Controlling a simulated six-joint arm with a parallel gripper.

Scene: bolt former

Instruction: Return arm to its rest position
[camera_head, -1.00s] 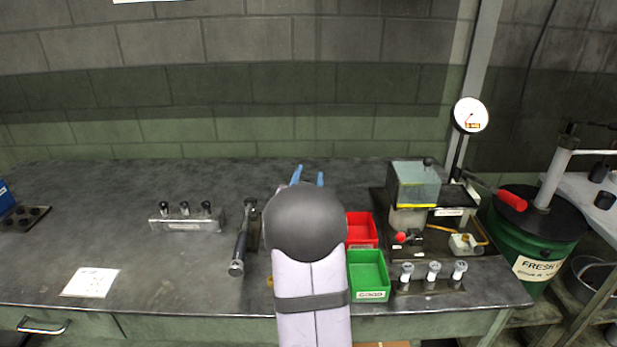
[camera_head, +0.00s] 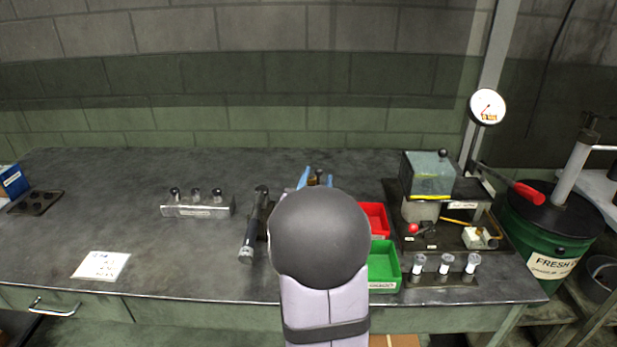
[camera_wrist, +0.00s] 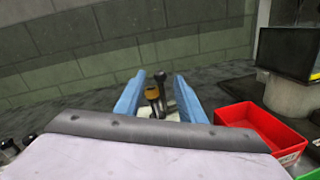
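My gripper (camera_head: 316,179) has two blue fingers, seen past the dark round end of my arm in the head view. In the wrist view my gripper (camera_wrist: 158,95) has its fingers spread well apart. A dark upright thing with a brass-coloured part (camera_wrist: 154,96) shows between them. It looks to stand beyond the fingertips, on a pale base, and I see no finger touching it. My arm covers part of the bench in front of it.
The bench (camera_head: 180,265) carries a red bin (camera_head: 376,218) and a green bin (camera_head: 383,262) close right of my arm. A dark-handled tool (camera_head: 254,225) lies close left. A gauge press (camera_head: 428,180) stands further right.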

